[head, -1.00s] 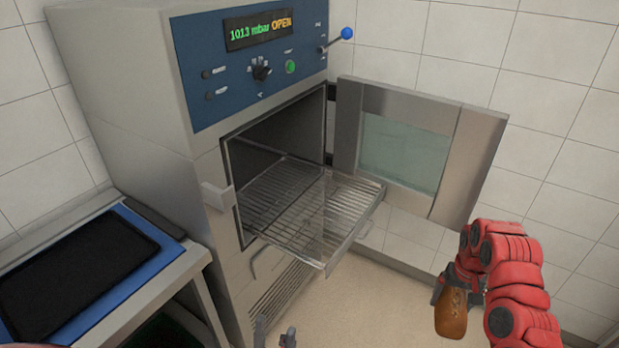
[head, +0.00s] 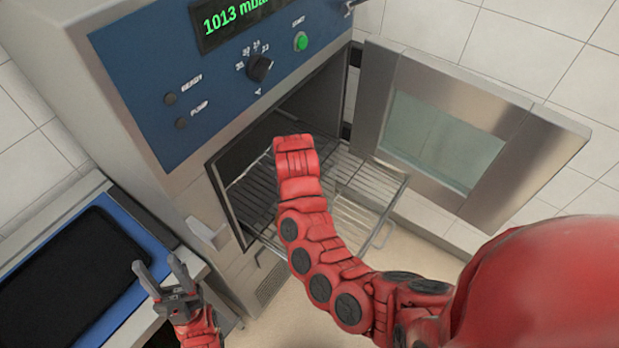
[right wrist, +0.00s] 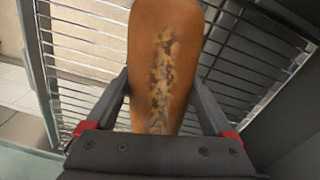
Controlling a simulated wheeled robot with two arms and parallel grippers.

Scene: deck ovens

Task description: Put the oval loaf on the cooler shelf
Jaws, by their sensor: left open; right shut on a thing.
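The cooler is a steel cabinet with a blue control panel (head: 215,70). Its door (head: 440,130) stands open to the right, and its wire shelf (head: 355,190) is pulled partly out of the chamber. My right arm reaches over the shelf in the head view, and its gripper and load are hidden there. In the right wrist view my right gripper (right wrist: 165,100) is shut on the brown oval loaf (right wrist: 165,50), with the wire shelf bars beyond it. My left gripper (head: 162,280) is open and empty at the lower left, near the side table.
A side table (head: 190,268) at the left carries a blue mat (head: 147,240) with a black tray (head: 70,275) on it. A door latch piece (head: 207,232) juts from the cabinet's left front. Tiled wall stands behind.

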